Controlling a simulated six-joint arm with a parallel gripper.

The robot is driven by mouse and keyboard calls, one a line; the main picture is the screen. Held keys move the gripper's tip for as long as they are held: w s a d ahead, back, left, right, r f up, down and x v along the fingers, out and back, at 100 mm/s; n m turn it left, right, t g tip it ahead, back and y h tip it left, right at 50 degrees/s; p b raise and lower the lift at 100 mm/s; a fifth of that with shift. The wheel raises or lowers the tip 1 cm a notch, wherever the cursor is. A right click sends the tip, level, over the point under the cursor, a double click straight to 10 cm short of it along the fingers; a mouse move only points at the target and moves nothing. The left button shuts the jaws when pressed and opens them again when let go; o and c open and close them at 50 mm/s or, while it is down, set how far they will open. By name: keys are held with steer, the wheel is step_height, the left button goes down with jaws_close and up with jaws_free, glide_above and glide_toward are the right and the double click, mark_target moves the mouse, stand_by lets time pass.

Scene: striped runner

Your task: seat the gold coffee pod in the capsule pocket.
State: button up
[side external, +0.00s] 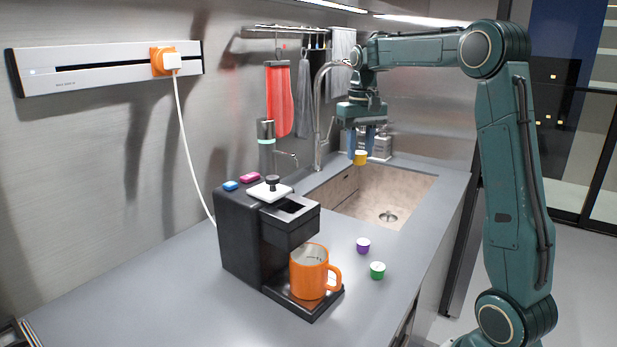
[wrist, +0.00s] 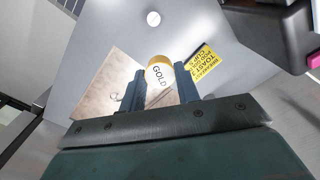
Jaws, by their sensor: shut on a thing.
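The gold coffee pod (side external: 360,158) is held between the fingertips of my gripper (side external: 361,150), above the sink's edge. In the wrist view the pod (wrist: 160,74), with "GOLD" on its pale lid, sits between the dark fingers of my gripper (wrist: 163,88). The black coffee machine (side external: 240,233) stands on the counter, left of and nearer than my gripper in the side view. A dark opening in its top, the capsule pocket (side external: 293,207), shows beside a raised white lid (side external: 269,192). The inside of the pocket is too small to make out.
An orange mug (side external: 309,272) stands on the machine's tray. A purple pod (side external: 363,245) and a green pod (side external: 377,270) stand on the counter to its right. A tap (side external: 319,110) rises behind the sink (side external: 372,198). A yellow note (wrist: 204,62) shows in the wrist view.

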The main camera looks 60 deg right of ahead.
steer(key=w+a+r+n, duration=0.1)
steer(key=w+a, duration=0.1)
steer(key=a, duration=0.4)
steer(key=w+a+r+n, duration=0.1)
steer(key=w+a+r, duration=0.1)
steer(key=a, duration=0.4)
steer(key=n, duration=0.2)
glide_toward(291, 197)
steer(key=s+a+r, duration=0.3)
steer(key=shift+w+a+f, duration=0.1)
steer(key=shift+w+a, duration=0.1)
steer(key=shift+f, duration=0.1)
steer(key=shift+f, duration=3.05)
steer(key=shift+f, duration=0.1)
steer(key=shift+f, duration=1.8)
steer(key=shift+f, duration=0.25)
